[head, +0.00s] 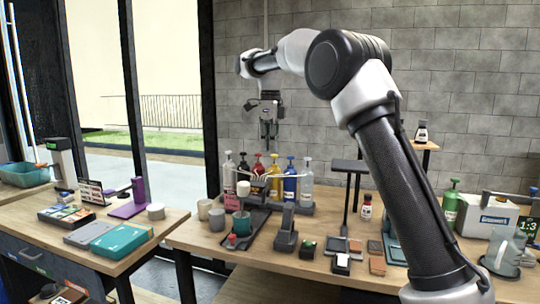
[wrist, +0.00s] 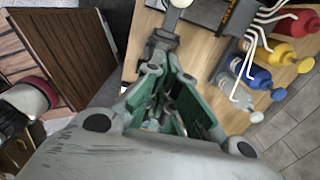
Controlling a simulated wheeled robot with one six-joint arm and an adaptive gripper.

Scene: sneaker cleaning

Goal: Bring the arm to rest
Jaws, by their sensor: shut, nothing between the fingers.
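My arm reaches up from the lower right in the head view and bends over to the left. My gripper (head: 268,131) hangs from its end, pointing down, above the back of the wooden table (head: 215,245). It is shut and empty, with clear space between it and the bottles below. In the wrist view my gripper (wrist: 165,110) shows its green-lined fingers, with the table edge and bottles beyond it.
Several pump bottles (head: 290,178) stand in a rack below my gripper. Cups (head: 217,219), brushes and small boxes cover the table. A second table (head: 85,262) stands at left with a teal box (head: 121,241). A brick wall (head: 330,80) is behind.

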